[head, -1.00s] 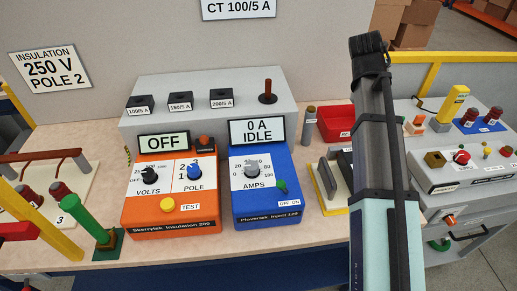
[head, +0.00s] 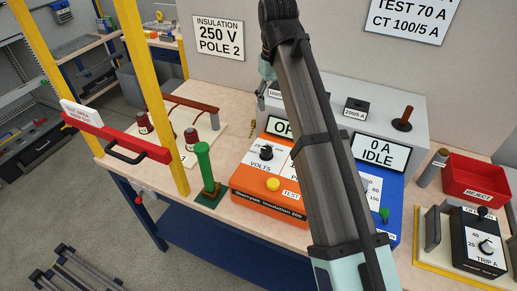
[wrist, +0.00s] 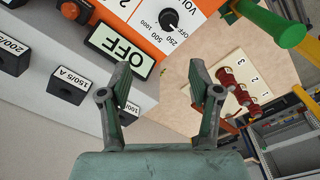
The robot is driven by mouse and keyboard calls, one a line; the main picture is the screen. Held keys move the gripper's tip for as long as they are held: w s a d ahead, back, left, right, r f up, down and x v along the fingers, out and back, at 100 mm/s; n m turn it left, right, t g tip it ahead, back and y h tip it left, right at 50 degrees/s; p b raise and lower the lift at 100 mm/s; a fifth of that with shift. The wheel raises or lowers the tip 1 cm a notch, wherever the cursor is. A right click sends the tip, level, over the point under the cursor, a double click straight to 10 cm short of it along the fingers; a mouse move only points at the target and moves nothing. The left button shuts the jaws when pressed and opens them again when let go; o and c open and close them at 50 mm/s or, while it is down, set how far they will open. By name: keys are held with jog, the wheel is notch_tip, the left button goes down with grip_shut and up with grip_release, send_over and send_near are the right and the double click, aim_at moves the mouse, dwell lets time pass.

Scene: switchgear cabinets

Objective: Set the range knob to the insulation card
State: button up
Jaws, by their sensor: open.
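The insulation card (head: 217,36) on the back wall reads 250 V, POLE 2. The orange insulation tester (head: 262,203) stands on the bench; its range knob is the black VOLTS knob (head: 267,152). In the wrist view the VOLTS knob (wrist: 169,18) is at the top, beside the marks 250, 500 and 1000. The tester's display (wrist: 121,46) reads OFF. My gripper (wrist: 160,72) is open and empty, apart from the knob, which lies beyond its fingertips. My arm hides the POLE knob in the head view.
A grey box with black plugs (head: 355,110) stands behind the testers. The blue injector (head: 388,222) is to the right, partly behind my arm. A green handle (head: 204,170), red terminals (head: 191,138) and a yellow post (head: 150,100) stand left.

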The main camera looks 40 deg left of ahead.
aim_at(267, 149)
jog(key=f+p, duration=0.1)
jog(key=f, duration=0.5)
jog(key=a+f+p, duration=0.1)
jog(key=f, duration=1.1)
jog(key=shift+s+a+f+p, duration=0.25)
jog(key=shift+s+p, duration=0.05)
jog(key=shift+p, duration=0.1)
jog(key=c, duration=1.1)
